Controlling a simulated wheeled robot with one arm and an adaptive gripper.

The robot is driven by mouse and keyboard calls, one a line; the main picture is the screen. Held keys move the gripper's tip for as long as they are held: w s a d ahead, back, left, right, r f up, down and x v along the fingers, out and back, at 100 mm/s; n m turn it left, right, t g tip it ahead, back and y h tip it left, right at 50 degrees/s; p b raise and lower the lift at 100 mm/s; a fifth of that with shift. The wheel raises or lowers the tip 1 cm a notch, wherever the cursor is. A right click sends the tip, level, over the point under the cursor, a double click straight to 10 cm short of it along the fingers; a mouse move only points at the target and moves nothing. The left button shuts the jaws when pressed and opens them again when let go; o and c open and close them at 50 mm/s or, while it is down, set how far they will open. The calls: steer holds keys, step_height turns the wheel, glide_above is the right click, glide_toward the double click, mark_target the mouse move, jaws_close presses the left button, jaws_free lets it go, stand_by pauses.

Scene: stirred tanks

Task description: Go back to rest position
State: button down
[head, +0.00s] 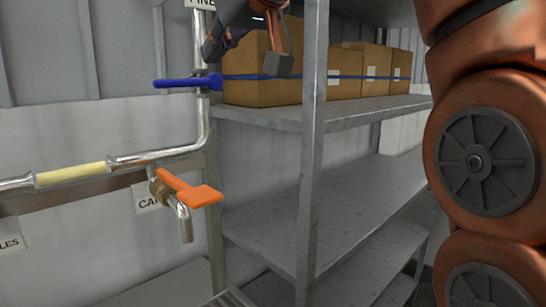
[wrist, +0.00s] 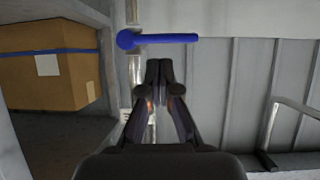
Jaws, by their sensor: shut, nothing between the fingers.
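My gripper (wrist: 160,75) is shut and empty in the wrist view, its two fingertips together. The blue valve handle (wrist: 160,39) lies level just beyond and above the fingertips in that view, with a gap showing between them. In the head view the blue handle (head: 187,82) sits level on the upright steel pipe. My gripper also shows at the top of the head view (head: 278,62), in front of the boxes and to the right of the blue handle. My arm's orange links fill the right side.
A metal shelf (head: 390,108) holds several cardboard boxes (head: 250,85); its lower shelves look empty. Its front post (head: 312,170) stands near the middle. Below the blue handle, an orange valve handle (head: 190,190) sticks out from a tap. A pipe with a yellow band (head: 72,174) runs left along the wall.

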steer(key=d+f+m+g+h, duration=0.25)
steer(key=d+f, duration=0.55)
steer(key=f, duration=0.6)
steer(key=d+f+m+g+h, duration=0.3)
steer(key=d+f, duration=0.5)
steer(key=f, duration=0.6)
steer(key=s+d+f+m+g+h, duration=0.1)
steer(key=s+d+f, duration=0.3)
steer(key=s+f, duration=0.4)
steer(key=s+d+f+m+g, duration=0.1)
steer(key=s+d+f, duration=0.3)
steer(key=s+f, duration=0.4)
steer(key=s+d+f+m+g+h, duration=0.1)
steer(key=s+d+f+g, duration=0.2)
steer(key=s+f, duration=0.6)
steer(key=shift+d+f+h+p, duration=0.3)
steer(key=shift+d+f+h, duration=0.05)
steer(key=shift+d, duration=0.1)
steer(key=shift+a+g, duration=0.1)
steer(key=shift+g, duration=0.15)
